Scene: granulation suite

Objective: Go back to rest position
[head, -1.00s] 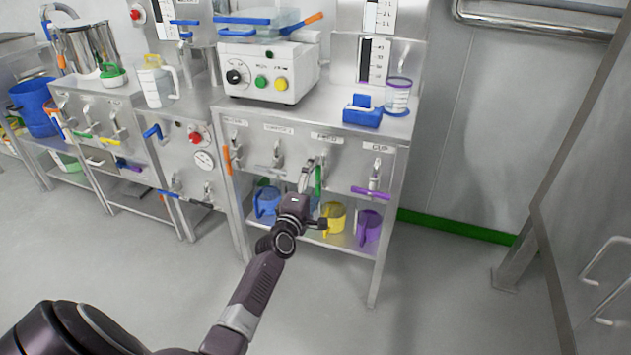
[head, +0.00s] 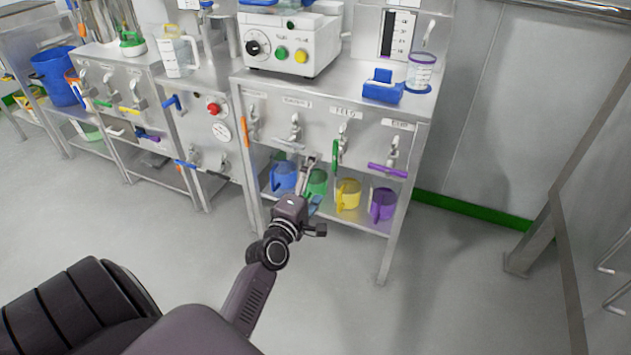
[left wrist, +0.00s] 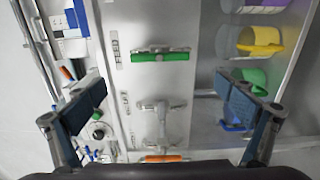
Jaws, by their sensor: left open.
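My left gripper (head: 311,186) is in front of the steel valve stand, near its lower shelf. It is open and empty. In the left wrist view the blue-grey fingers of the gripper (left wrist: 165,102) stand wide apart, with the stand's front panel between them and nothing held. The green valve handle (head: 336,152) hangs vertical on the panel, just up and right of the gripper. It also shows in the left wrist view (left wrist: 160,57), apart from both fingers. My right gripper is in neither view.
Blue (head: 283,177), green (head: 316,183), yellow (head: 348,194) and purple (head: 383,204) jugs stand on the lower shelf. An orange handle (head: 245,132) and a purple handle (head: 388,171) flank the green one. The floor (head: 340,310) before the stand is clear.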

